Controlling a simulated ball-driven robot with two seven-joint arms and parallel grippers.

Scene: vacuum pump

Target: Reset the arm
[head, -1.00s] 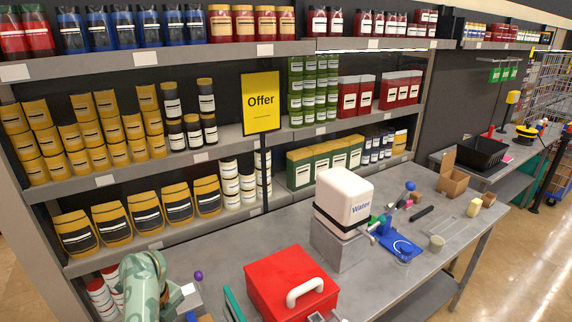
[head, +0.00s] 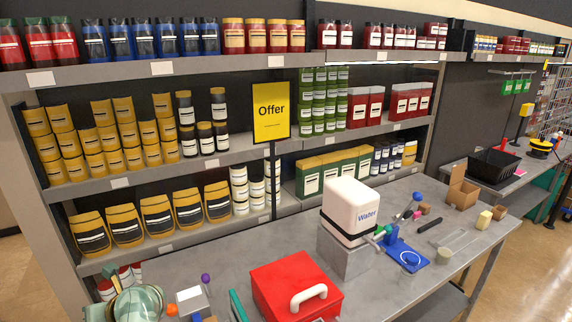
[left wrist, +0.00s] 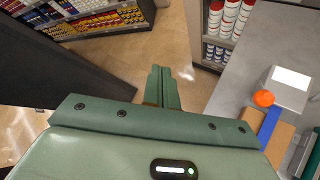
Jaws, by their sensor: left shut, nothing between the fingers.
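My left gripper (left wrist: 162,88) shows in the left wrist view with its two green fingers together and nothing between them. It hangs over the open floor, left of the table's edge and apart from the table. In the head view only part of my green left arm shows at the bottom left corner, and its fingers are not visible there. My right gripper is in neither view. A white water container (head: 350,207) stands on a grey block on the table. A blue stand (head: 405,252) with a small lever is just right of it.
A red case (head: 296,287) with a white handle sits at the table's front. A grey-white box (left wrist: 289,88) and an orange ball (left wrist: 264,98) lie near the table's left end. Stocked shelves line the back. The floor (left wrist: 175,35) below my left gripper is clear.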

